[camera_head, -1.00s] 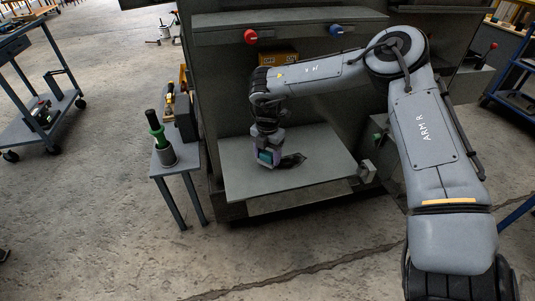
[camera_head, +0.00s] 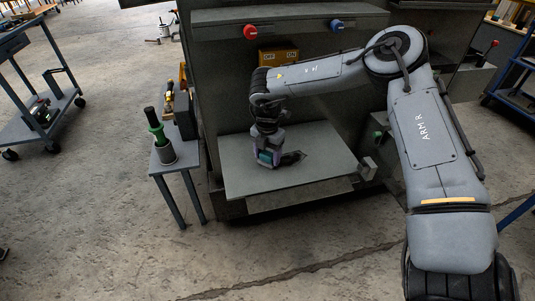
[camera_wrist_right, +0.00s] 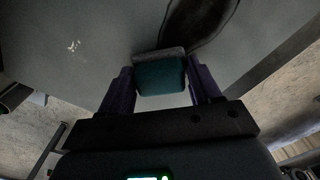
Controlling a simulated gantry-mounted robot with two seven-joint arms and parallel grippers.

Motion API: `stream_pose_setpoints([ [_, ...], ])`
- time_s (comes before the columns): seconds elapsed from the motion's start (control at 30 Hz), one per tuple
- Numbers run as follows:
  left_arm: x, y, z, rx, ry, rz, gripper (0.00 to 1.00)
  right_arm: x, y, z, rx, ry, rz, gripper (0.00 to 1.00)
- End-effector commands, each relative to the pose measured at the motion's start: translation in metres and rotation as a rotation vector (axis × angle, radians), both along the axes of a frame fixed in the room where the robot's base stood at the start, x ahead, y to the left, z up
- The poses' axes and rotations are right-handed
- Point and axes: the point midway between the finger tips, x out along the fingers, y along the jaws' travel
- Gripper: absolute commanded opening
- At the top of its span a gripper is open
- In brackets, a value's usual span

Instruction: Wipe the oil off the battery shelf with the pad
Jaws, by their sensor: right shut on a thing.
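The battery shelf (camera_head: 325,167) is a flat grey plate at the front of the grey enclosure. A dark oil patch (camera_head: 293,159) lies on it, just right of my right gripper (camera_head: 268,157). In the right wrist view the oil (camera_wrist_right: 203,20) is a dark glossy smear at the top, close to the pad. My right gripper (camera_wrist_right: 160,88) is shut on the pad (camera_wrist_right: 160,76), which has a teal body and a grey face. The pad is low at the shelf; whether it touches the surface is unclear. My left gripper is out of view.
Red (camera_head: 250,31) and blue (camera_head: 337,25) knobs sit on the enclosure's upper ledge. A yellow box (camera_head: 278,57) stands behind my arm. A small side table (camera_head: 183,160) with a green-handled tool (camera_head: 156,130) stands left of the shelf. The shelf's front right part is clear.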

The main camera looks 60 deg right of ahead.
Motion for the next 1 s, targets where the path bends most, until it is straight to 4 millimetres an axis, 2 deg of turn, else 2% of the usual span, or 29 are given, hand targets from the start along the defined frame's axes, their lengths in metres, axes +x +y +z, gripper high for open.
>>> stream_pose_setpoints([
  [0.47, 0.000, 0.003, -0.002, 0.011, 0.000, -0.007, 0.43, -0.002, -0.002, -0.005, 0.000, 0.000, -0.001, 0.39],
  [1.0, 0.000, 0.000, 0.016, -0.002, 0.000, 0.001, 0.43, -0.025, -0.025, -0.002, 0.000, -0.001, 0.000, 0.39],
])
